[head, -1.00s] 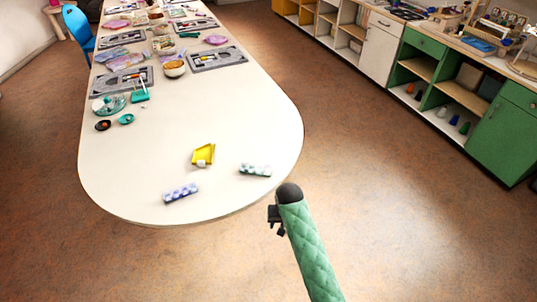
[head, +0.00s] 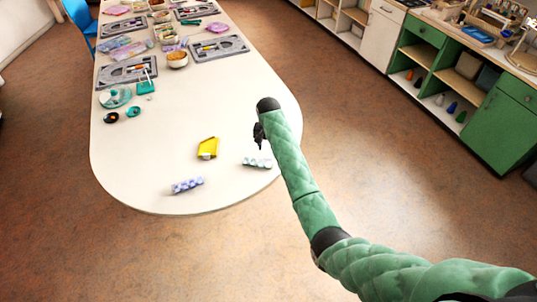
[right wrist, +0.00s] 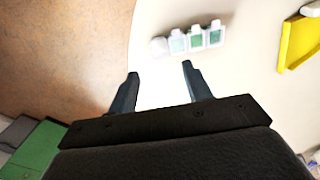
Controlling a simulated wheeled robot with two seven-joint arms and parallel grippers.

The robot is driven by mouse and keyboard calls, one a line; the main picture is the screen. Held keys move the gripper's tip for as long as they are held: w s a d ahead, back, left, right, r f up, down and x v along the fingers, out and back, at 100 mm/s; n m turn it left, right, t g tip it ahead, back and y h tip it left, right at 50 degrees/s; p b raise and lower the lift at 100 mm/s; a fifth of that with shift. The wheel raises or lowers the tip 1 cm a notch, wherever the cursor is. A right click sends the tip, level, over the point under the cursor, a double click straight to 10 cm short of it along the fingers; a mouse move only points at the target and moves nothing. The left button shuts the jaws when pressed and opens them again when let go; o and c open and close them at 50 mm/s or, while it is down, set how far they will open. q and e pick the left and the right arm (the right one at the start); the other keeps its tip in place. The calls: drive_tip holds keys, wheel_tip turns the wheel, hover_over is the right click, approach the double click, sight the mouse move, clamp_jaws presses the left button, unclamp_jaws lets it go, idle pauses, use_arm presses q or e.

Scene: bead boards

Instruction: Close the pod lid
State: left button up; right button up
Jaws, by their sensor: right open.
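A white and green pod strip (head: 257,163) lies near the table's right front edge. In the right wrist view the strip (right wrist: 188,40) shows several small caps in a row, most with a green square; the leftmost looks plain white, and I cannot tell which lid stands open. A purple and white pod strip (head: 187,185) lies to its left. My right gripper (head: 259,142) is open and empty above the table's right edge. In the right wrist view its fingertips (right wrist: 160,70) are apart, with the green strip beyond them. My left gripper is not in view.
A yellow tray (head: 212,144) with a small white piece sits near the strips. Grey boards (head: 222,54), bowls (head: 178,61) and a teal lid (head: 115,96) stand further back on the white table (head: 135,160). The table's middle is clear.

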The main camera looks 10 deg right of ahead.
wheel_tip(320, 180, down, 6)
drive_tip(key=shift+r+p, duration=0.25)
drive_tip(key=shift+p, duration=0.85)
drive_tip(key=shift+f, duration=0.55)
drive_tip(key=c, duration=1)
drive_tip(key=shift+s, duration=0.15)
